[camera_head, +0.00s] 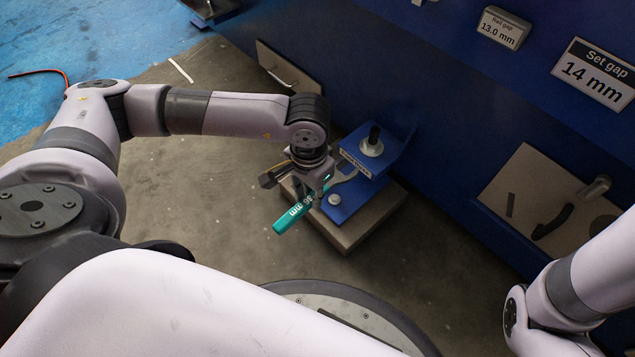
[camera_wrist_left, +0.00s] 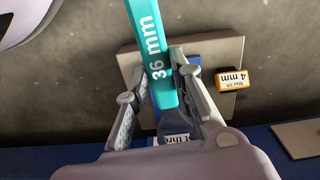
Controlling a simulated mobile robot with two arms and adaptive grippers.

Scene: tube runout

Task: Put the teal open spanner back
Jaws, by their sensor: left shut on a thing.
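The teal open spanner (camera_head: 291,214), marked "36 mm", is held in my left gripper (camera_head: 318,190) above the front of a blue fixture. Its free handle end points down and left in the head view. In the left wrist view the spanner (camera_wrist_left: 148,40) runs from the top edge down between the two fingers of the left gripper (camera_wrist_left: 160,88). Its jaw end is hidden or too small to tell. My right gripper is out of view.
The blue fixture (camera_head: 338,212) with a dark-topped post (camera_head: 372,142) sits on a grey-tan base (camera_head: 383,212) against a blue wall. A panel with dark shapes (camera_head: 525,180) is at the right. Signs read "Rail gap 13.0 mm" (camera_head: 503,28) and "Set gap 14 mm" (camera_head: 594,72). A yellow-edged "4 mm" tag (camera_wrist_left: 234,78) is near the fixture.

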